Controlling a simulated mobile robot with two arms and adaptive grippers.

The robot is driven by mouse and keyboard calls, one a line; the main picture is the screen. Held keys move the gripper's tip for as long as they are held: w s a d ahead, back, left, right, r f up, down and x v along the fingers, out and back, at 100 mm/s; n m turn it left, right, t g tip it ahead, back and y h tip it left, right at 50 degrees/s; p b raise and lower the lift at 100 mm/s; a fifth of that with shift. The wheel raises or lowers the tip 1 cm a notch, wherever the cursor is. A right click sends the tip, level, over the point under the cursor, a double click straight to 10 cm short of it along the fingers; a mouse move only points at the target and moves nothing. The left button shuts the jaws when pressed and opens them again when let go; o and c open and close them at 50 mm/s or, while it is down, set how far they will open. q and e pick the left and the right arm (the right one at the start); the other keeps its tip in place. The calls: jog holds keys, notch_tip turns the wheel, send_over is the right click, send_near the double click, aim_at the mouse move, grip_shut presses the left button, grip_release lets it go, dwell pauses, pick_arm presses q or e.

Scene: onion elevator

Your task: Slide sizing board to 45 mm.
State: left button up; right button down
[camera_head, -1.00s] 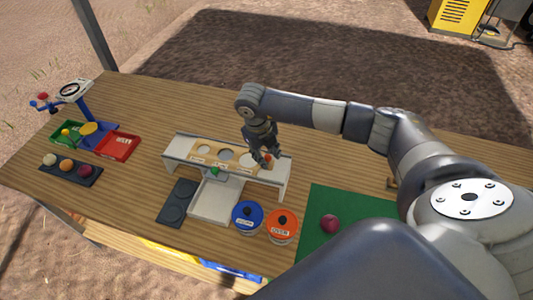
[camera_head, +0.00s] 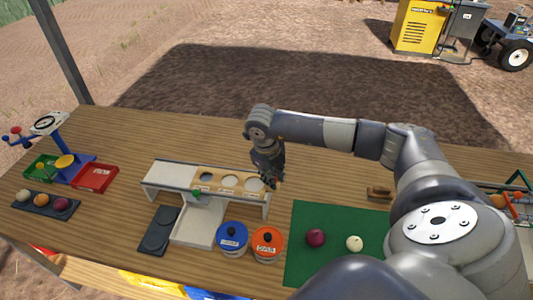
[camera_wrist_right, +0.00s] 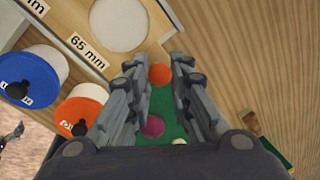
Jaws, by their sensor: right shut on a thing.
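The sizing board (camera_head: 217,184) is a light wooden strip with round holes, lying on a white stand (camera_head: 166,173) on the table. A green marker (camera_head: 196,193) sits on the stand's front, just below the board's left hole. My right gripper (camera_head: 275,183) is at the board's right end. In the right wrist view, its fingers (camera_wrist_right: 160,82) are shut around an orange knob (camera_wrist_right: 160,75). The board (camera_wrist_right: 84,18) also shows there with a large hole labelled 65 mm. The other labels are too small to read in the head view. My left gripper is not in view.
A blue-lidded jar (camera_head: 232,236) and an orange-lidded jar (camera_head: 267,243) stand before the stand. A dark plate (camera_head: 158,230) is left of them. A green mat (camera_head: 320,268) with a red and a white ball lies right. A scale and red tray (camera_head: 96,178) stand left.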

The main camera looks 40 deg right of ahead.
jog(key=c, duration=1.7)
grip_release()
jog(key=shift+d, duration=0.15)
jog(key=shift+o, duration=1.3)
jog(key=shift+s, duration=0.1)
jog(key=shift+r, duration=0.4)
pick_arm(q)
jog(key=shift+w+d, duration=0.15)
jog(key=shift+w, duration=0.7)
pick_arm(e)
notch_tip(320, 180, up, 11)
jog(key=a, duration=0.2)
jog(key=shift+s+a, duration=0.15)
jog(key=shift+s, duration=0.05)
